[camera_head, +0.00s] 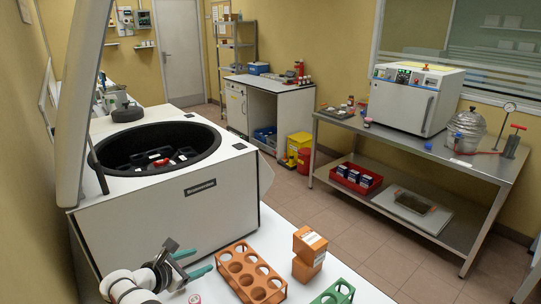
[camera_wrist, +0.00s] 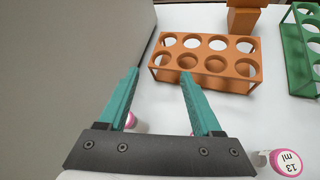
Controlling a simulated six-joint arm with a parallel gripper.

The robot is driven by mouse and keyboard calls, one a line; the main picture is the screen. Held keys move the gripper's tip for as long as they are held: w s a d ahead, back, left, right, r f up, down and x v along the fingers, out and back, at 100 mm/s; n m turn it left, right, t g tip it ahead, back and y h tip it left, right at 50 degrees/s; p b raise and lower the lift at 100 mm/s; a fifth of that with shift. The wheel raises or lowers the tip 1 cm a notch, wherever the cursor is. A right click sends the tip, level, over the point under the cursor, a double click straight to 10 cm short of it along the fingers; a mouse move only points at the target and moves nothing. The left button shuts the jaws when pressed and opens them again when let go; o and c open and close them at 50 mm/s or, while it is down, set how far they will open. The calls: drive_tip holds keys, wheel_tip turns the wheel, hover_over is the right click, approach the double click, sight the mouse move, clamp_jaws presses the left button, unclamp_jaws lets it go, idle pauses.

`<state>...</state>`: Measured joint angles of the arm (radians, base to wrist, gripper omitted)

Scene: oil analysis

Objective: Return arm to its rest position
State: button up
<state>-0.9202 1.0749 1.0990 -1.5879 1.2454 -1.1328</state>
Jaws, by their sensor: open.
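My gripper (camera_head: 186,261) is open, with its two teal fingers apart and nothing between them. It is at the bottom of the head view, in front of the white centrifuge (camera_head: 170,213) and left of the orange tube rack (camera_head: 250,275). In the wrist view my gripper (camera_wrist: 160,90) points toward the orange rack (camera_wrist: 207,62), whose visible holes look empty. My arm comes in from the bottom left of the head view. A pink-rimmed cap marked "13 ml" (camera_wrist: 286,162) lies at the lower right of the wrist view.
The centrifuge's open bowl (camera_head: 160,150) holds small red and white items. Orange boxes (camera_head: 309,250) stand right of the orange rack, and a green rack (camera_head: 335,294) is at the front. A steel table (camera_head: 420,150) with a white oven (camera_head: 415,97) stands at the right, across open floor.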

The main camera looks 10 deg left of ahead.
drive_tip(key=s+d+r+m+g, duration=0.25)
drive_tip(key=d+m, duration=0.25)
drive_tip(key=d, duration=0.3)
drive_tip(key=s+d+r+m+g+h, duration=0.1)
drive_tip(key=s+d+r+m+g, duration=0.25)
drive_tip(key=d, duration=0.55)
drive_tip(key=s+d+r+m+g, duration=0.1)
drive_tip(key=s+d+r+m, duration=0.25)
drive_tip(key=d+m, duration=0.35)
drive_tip(key=s+d+m+g+y, duration=0.2)
drive_tip(key=s+m, duration=0.6)
drive_tip(key=s, duration=0.5)
drive_tip(key=s+d+m+g+y, duration=0.2)
drive_tip(key=s+d+m+y, duration=0.2)
drive_tip(key=s+m, duration=0.5)
drive_tip(key=s+d, duration=0.2)
drive_tip(key=s, duration=0.2)
drive_tip(key=shift+s+y, duration=0.3)
